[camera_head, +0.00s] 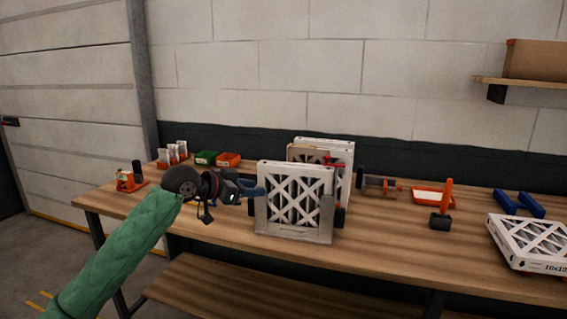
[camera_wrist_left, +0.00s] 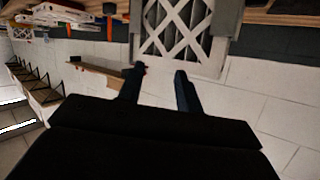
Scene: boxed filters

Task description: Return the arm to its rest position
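My left gripper (camera_head: 250,190) reaches in from the left in the head view, above the table and at the left edge of a white boxed filter (camera_head: 294,197). In the left wrist view its two fingers (camera_wrist_left: 160,82) are apart with nothing between them, so it is open. The filter with its lattice front also shows in that view (camera_wrist_left: 182,35), beyond the fingertips. It stands upright in a grey holder. Whether a finger touches it cannot be told. My right gripper is in neither view.
The wooden table (camera_head: 380,240) carries more upright filters (camera_head: 340,152) behind, orange and green bins (camera_head: 228,159), a clamp-like tool (camera_head: 380,184), blue brackets (camera_head: 518,204) and a flat-lying filter (camera_head: 535,242) at right. A shelf (camera_head: 520,84) with a box hangs on the wall.

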